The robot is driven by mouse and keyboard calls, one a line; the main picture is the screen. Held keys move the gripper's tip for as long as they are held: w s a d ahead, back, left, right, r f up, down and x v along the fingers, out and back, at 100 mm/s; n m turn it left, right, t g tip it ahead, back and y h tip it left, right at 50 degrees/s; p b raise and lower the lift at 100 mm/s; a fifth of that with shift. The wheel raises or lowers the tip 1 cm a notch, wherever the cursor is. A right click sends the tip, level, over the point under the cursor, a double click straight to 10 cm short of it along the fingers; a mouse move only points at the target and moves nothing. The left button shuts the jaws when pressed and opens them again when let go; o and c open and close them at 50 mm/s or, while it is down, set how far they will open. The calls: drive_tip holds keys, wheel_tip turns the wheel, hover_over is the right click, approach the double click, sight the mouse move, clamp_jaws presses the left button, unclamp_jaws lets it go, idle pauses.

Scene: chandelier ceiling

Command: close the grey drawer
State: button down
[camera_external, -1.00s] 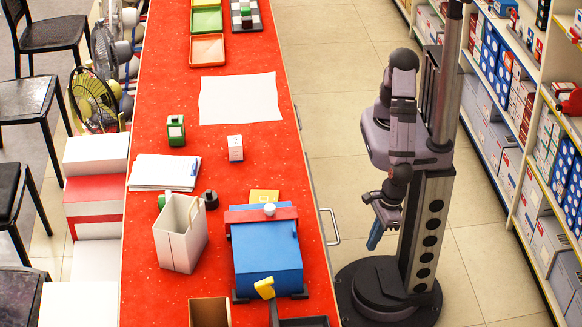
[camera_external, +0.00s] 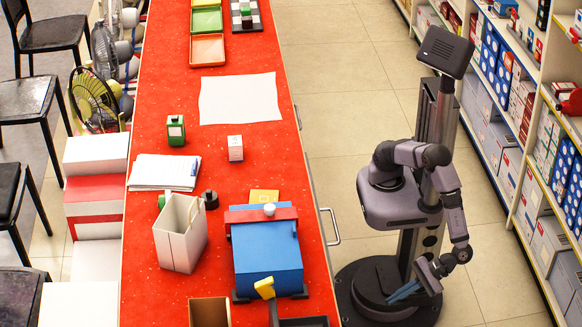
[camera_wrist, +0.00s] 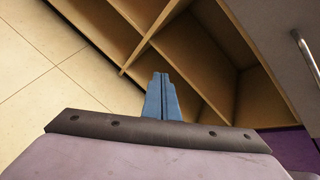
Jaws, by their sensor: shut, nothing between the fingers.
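A grey panel (camera_wrist: 272,40) with a metal bar handle (camera_wrist: 305,58) is at the upper right of the wrist view, probably the grey drawer's front. In the external view a metal handle (camera_external: 332,227) sticks out from the right side of the red counter. How far the drawer stands out cannot be told. My gripper (camera_external: 392,298) is low beside my base, to the right of and below that handle, apart from it. Its blue fingers (camera_wrist: 162,97) are together and empty in the wrist view, in front of wooden compartments.
Open wooden compartments (camera_wrist: 190,65) lie beside the grey panel. The red counter (camera_external: 258,155) carries a blue box (camera_external: 267,258), a white bin (camera_external: 180,233) and small items. Stocked shelves (camera_external: 500,130) stand at the right. The tiled floor (camera_external: 335,110) between is clear.

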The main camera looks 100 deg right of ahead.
drive_tip(key=w+r+m+t, duration=0.2)
drive_tip(key=r+m+t, duration=0.1)
drive_tip(key=r, duration=0.4)
drive_tip(key=w+d+r+m+t+h, duration=0.1)
drive_tip(key=w+r+m+t, duration=0.1)
drive_tip(key=r, duration=0.6)
drive_tip(key=m+t, duration=0.1)
drive_tip(key=m, duration=0.1)
drive_tip(key=shift+d+r+m+t, duration=0.2)
drive_tip(key=shift+m+t, duration=0.2)
drive_tip(key=shift+w, duration=0.1)
drive_tip(key=w+b, duration=0.1)
drive_tip(key=w, duration=1.2)
drive_tip(key=shift+w+b, duration=0.4)
